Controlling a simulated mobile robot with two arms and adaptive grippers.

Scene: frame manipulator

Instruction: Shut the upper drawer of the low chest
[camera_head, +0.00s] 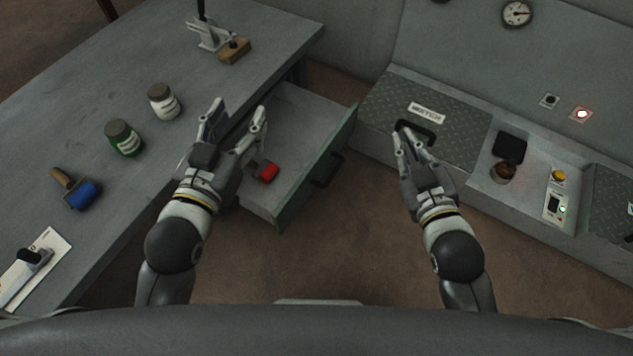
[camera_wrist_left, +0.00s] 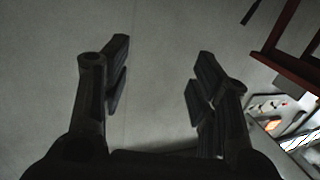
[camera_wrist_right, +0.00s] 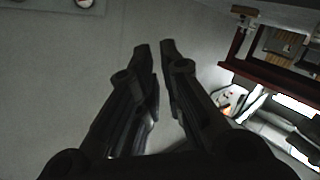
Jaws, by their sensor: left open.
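An open drawer (camera_head: 320,177) with a pale green front and a dark handle (camera_head: 326,170) sticks out from under the workbench. The chest body behind it is hidden by the bench top, and I cannot tell whether another drawer lies below. A red object (camera_head: 267,172) lies inside the drawer. My left gripper (camera_head: 239,116) is open and empty, seen over the drawer's left part and the bench edge. My right gripper (camera_head: 404,134) is to the right of the drawer, apart from its handle. Its fingertips are close together with a narrow gap, and nothing shows between them.
The workbench (camera_head: 90,95) holds a green jar (camera_head: 123,139), a white jar (camera_head: 164,102), a blue roller (camera_head: 80,193) and a trowel (camera_head: 32,262). A grey console (camera_head: 455,107) with a black handle stands at right. Brown floor (camera_head: 345,235) is clear before the drawer.

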